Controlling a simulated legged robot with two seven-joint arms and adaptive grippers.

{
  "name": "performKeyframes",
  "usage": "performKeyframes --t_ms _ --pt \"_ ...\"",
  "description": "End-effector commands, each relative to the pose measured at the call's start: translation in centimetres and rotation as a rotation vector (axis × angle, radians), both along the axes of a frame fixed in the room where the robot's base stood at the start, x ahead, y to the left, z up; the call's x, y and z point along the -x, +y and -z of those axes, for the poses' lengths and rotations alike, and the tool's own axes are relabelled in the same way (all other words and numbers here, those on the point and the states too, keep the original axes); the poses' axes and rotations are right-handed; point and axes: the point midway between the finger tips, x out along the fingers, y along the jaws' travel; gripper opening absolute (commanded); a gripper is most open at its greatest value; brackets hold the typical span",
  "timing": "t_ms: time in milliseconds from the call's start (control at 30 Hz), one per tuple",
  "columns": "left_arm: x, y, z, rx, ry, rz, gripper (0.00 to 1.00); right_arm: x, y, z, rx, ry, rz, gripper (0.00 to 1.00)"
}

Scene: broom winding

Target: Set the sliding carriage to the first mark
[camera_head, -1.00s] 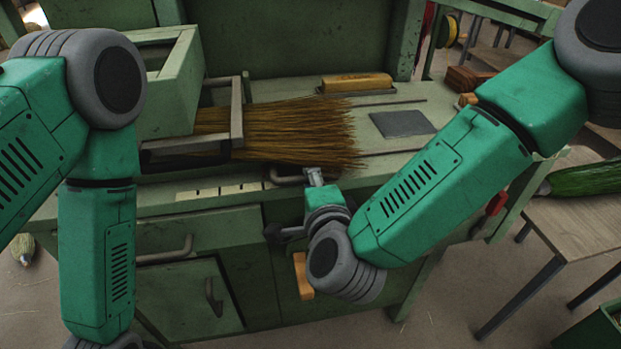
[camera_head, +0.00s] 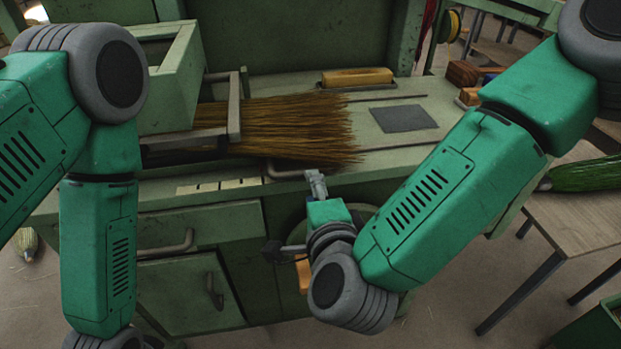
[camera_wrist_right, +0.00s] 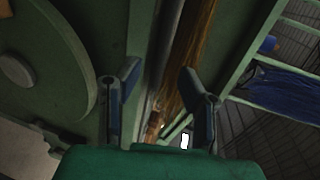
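A dark metal frame (camera_head: 235,112) stands around the broom straw (camera_head: 295,130) on the green bench; I cannot tell whether it is the sliding carriage. Pale marked plates (camera_head: 219,186) lie along the bench's front edge. A grey bent handle (camera_head: 285,174) sticks out right of them. My right gripper (camera_head: 317,184) is at the handle's right end; contact is unclear in the head view. In the right wrist view its two fingers (camera_wrist_right: 158,88) stand apart, with a dark rail and straw seen beyond the gap. My left arm leaves the bottom edge; its gripper is out of sight.
A wooden block (camera_head: 357,77) and a dark square plate (camera_head: 404,118) lie on the bench top. Drawer and door handles (camera_head: 213,290) stick out below. A wooden table (camera_head: 575,225) with a green vegetable stands at right. A round disc (camera_wrist_right: 18,88) shows at left in the wrist view.

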Motion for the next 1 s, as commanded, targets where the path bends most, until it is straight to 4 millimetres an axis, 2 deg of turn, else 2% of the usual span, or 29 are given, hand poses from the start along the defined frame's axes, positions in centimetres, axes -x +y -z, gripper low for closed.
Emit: performKeyframes --t_ms 33,200,400,1000 --pt "0.0 0.0 0.0 0.0 0.0 0.0 0.0 1.2 -0.3 -0.2 0.001 0.004 -0.004 0.34" --pt "0.0 0.0 0.0 0.0 0.0 0.0 0.0 4.4 -1.1 -0.8 0.002 0.005 -0.003 0.34" --pt "-0.1 0.0 0.0 0.0 0.0 0.0 0.0 6.6 -1.8 -1.2 0.002 0.005 -0.001 0.34" --pt "-0.3 0.0 0.1 0.0 0.002 0.0 0.0 7.0 -1.9 -1.3 0.007 0.005 -0.002 0.34"
